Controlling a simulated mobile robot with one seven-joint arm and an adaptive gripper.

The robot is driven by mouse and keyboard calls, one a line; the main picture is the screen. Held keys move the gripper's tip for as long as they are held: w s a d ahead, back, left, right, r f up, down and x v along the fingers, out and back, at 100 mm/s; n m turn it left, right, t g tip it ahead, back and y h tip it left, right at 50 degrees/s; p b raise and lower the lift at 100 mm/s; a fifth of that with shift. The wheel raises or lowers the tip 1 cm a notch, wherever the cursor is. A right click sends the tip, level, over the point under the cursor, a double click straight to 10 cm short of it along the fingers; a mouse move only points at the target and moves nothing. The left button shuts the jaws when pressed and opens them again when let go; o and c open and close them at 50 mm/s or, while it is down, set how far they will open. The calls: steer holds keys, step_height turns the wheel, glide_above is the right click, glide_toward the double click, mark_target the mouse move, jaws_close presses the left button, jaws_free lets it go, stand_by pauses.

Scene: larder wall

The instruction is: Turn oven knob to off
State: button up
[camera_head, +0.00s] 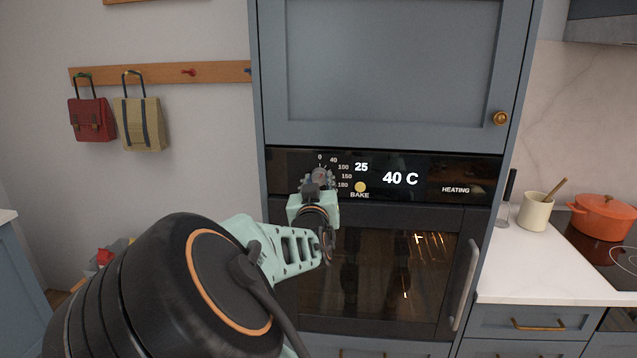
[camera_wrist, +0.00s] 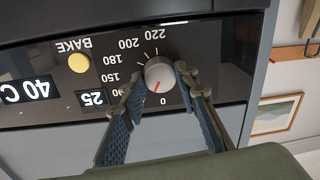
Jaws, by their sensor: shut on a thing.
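The oven knob (camera_wrist: 160,73) is a small silver dial with a red mark, on the black control panel. In the wrist view, which is upside down, the red mark points down and left, a little off the 0 and near the low numbers. My gripper (camera_wrist: 161,78) has its two fingers on either side of the knob, shut on it. In the head view my gripper (camera_head: 318,184) covers most of the knob (camera_head: 320,173). The panel display (camera_head: 400,178) reads 40 C, 25 and HEATING. The yellow BAKE button (camera_head: 360,187) is beside the knob.
The oven door (camera_head: 400,215) below is closed, its inside lit, with a handle (camera_head: 467,285) at the right. A closed blue cabinet (camera_head: 390,75) is above. A counter with a utensil pot (camera_head: 535,213) and orange casserole (camera_head: 602,220) is at right. Bags hang at left.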

steer(key=shift+n, duration=0.3)
steer(key=n+p, duration=0.1)
steer(key=n, duration=0.2)
steer(key=shift+r, duration=0.1)
steer(key=shift+n+p, duration=0.45)
steer(key=shift+n, duration=0.65)
steer(key=o, duration=1.1)
steer(key=shift+o, duration=0.2)
steer(key=s, duration=1.2)
steer(key=shift+r, duration=0.15)
